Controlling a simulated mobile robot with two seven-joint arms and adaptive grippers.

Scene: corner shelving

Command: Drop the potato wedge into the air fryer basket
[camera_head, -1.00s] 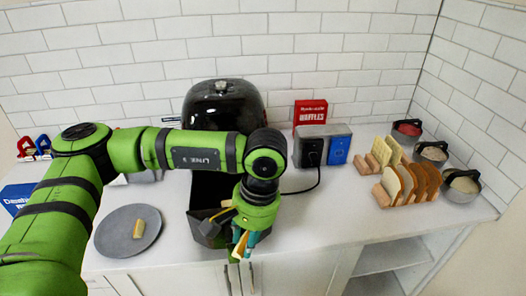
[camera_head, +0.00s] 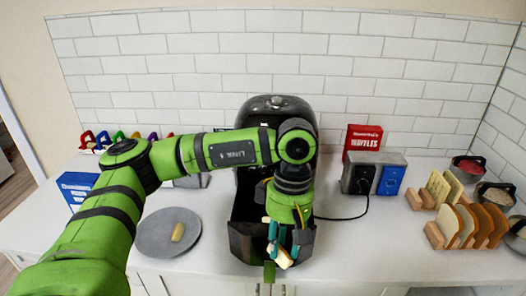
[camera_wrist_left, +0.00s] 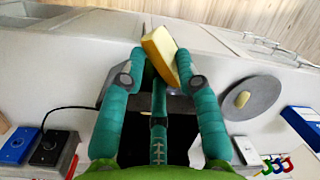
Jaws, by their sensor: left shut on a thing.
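My left gripper (camera_head: 280,246) is shut on a yellow potato wedge (camera_head: 284,257), which tilts out between the fingertips. In the left wrist view the wedge (camera_wrist_left: 160,54) sticks up between the teal fingers (camera_wrist_left: 158,68), against the right-hand one. The gripper hangs over the front part of the black air fryer basket (camera_head: 241,243), which is pulled out of the air fryer (camera_head: 278,108). My arm hides part of the basket, and its inside is dark. Another potato wedge (camera_head: 178,232) lies on a grey round plate (camera_head: 155,243) to the left. My right gripper is not in view.
A socket box (camera_head: 365,172) with a black cable and a red waffles box (camera_head: 361,141) stand right of the fryer. Bread slices in wooden racks (camera_head: 465,227) and bowls (camera_head: 495,193) are farther right. A blue box (camera_head: 77,188) is at the left. The counter's front edge is close.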

